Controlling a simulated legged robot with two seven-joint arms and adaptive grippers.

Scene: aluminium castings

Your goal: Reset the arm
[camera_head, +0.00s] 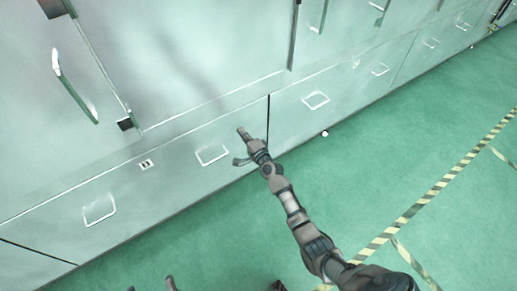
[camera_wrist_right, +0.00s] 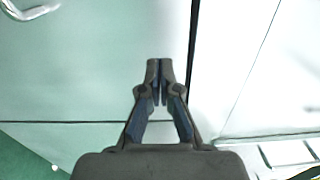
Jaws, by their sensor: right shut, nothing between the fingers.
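My right arm reaches up from the lower right in the head view. Its gripper (camera_head: 241,133) is in front of the pale metal cabinet front, near a dark vertical seam. In the right wrist view the right gripper (camera_wrist_right: 160,66) has its two fingertips together, with nothing between them. I cannot tell whether it touches the cabinet. Small grey tips at the bottom edge of the head view look like part of my left gripper (camera_head: 152,286); most of it is cut off.
The pale cabinets (camera_head: 190,60) run diagonally across the head view, with a long handle (camera_head: 75,88) and several drawer handles such as one beside my gripper (camera_head: 212,155). The green floor (camera_head: 400,160) is open at the right, with yellow-black striped tape (camera_head: 440,185).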

